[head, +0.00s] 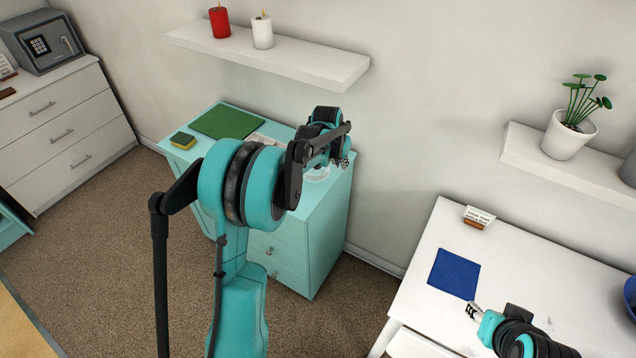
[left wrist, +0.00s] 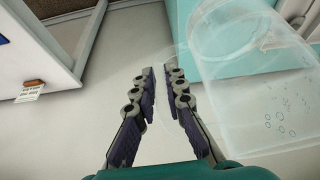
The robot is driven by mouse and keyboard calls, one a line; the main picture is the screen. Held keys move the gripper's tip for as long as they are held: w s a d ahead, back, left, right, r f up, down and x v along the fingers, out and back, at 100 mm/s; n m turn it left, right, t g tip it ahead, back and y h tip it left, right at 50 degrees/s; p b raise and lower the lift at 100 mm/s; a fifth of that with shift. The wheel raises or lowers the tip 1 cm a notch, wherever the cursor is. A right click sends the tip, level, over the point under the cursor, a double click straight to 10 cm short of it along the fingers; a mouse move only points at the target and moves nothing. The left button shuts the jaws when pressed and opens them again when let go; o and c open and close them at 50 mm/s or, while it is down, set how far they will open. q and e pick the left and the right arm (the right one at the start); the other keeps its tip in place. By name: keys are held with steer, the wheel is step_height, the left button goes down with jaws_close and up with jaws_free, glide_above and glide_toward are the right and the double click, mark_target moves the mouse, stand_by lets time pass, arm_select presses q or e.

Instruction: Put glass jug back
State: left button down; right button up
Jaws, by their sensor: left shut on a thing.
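The clear glass jug (left wrist: 255,85) fills the right side of the left wrist view, see-through and hard to outline. My left gripper (left wrist: 163,72) is beside it, its two dark fingers a little apart and shut on a faint clear part of the jug, seemingly its handle. In the head view the left gripper (head: 340,160) is over the right part of the turquoise cabinet (head: 325,215), partly behind my arm. A clear bit of the jug shows just below it; whether it touches the top, I cannot tell. My right gripper (head: 473,311) is over the white desk, its fingers too small to judge.
A green mat (head: 227,122) and a sponge (head: 183,140) lie on the turquoise cabinet. A wall shelf (head: 290,62) with red (head: 220,22) and white (head: 262,32) candles hangs above. The white desk (head: 425,305) at right bears a blue mat (head: 454,273) and a small sign (head: 479,217).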

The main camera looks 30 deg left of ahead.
mark_target(324, 174)
arm_select(q)
steer(key=s+a+f, duration=0.1)
steer(key=s+a+f+b, duration=0.1)
steer(key=a, duration=0.1)
steer(key=a+f, duration=0.1)
steer(key=a, duration=0.1)
steer(key=shift+s+f, duration=0.3)
steer(key=shift+s, duration=0.1)
steer(key=shift+f+b, duration=1)
steer(key=shift+f, duration=0.95)
steer(key=shift+f, duration=0.15)
steer(key=c, duration=1.6)
jaws_free()
